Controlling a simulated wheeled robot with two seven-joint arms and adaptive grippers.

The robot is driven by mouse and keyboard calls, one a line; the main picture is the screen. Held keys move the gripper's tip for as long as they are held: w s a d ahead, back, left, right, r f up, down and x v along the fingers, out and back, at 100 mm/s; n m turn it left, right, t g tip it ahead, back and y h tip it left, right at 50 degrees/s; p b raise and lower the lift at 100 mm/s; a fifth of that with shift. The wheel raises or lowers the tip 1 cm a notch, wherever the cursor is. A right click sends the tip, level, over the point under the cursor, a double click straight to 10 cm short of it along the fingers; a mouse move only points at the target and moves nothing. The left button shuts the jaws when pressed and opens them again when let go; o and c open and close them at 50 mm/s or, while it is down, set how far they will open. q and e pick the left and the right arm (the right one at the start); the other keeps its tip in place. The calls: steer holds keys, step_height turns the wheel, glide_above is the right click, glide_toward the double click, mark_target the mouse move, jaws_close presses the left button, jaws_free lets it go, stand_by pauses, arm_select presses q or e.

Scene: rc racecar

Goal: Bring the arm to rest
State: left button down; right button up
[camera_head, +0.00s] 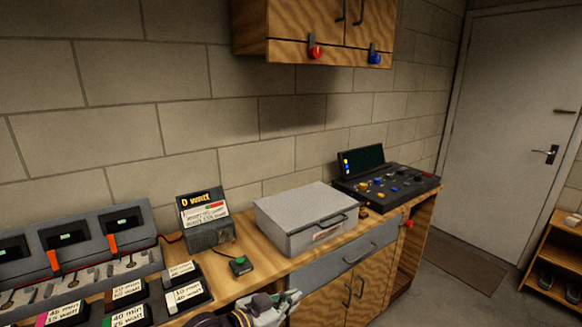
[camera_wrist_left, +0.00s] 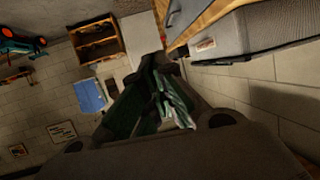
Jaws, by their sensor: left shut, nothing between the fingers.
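My left gripper (camera_head: 288,299) shows at the bottom middle of the head view, in front of the wooden counter's front edge and below the grey metal box. It is shut with nothing between its fingers. In the left wrist view its dark fingers (camera_wrist_left: 158,66) come together at the middle, with the grey box beyond them at the upper right. The gripper appears apart from the counter and the box. My right gripper is not in view.
The counter (camera_head: 245,250) holds the grey box (camera_head: 305,218), a black control console (camera_head: 388,187), a wattage display (camera_head: 204,218), a small green-button device (camera_head: 240,265) and several labelled battery packs (camera_head: 186,295) beside a charger (camera_head: 75,255). A cabinet hangs above. The floor lies open at right.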

arm_select(q)
steer(key=s+a+f+n+g+y, duration=0.3)
steer(key=s+a+f+n+y, duration=0.15)
steer(key=s+a+f, duration=0.55)
steer(key=s+a+f+n+g+y, duration=0.3)
steer(key=s+a+f+y, duration=0.2)
steer(key=s+a+f, duration=0.5)
steer(key=a+f+g, duration=0.1)
steer(key=a+f, duration=0.1)
steer(key=f, duration=1.3)
steer(key=a+f, duration=0.2)
steer(key=f, duration=1.3)
steer(key=s+a+f+p, duration=0.1)
steer(key=s+a+f, duration=0.3)
steer(key=s+f, duration=0.5)
steer(key=s+a+f+m+g+y, duration=0.1)
steer(key=s+a+f, duration=0.3)
steer(key=s+f, duration=0.5)
steer(key=shift+s+a+f+p, duration=0.2)
steer(key=shift+s+f+p, duration=0.2)
steer(key=shift+s, duration=0.8)
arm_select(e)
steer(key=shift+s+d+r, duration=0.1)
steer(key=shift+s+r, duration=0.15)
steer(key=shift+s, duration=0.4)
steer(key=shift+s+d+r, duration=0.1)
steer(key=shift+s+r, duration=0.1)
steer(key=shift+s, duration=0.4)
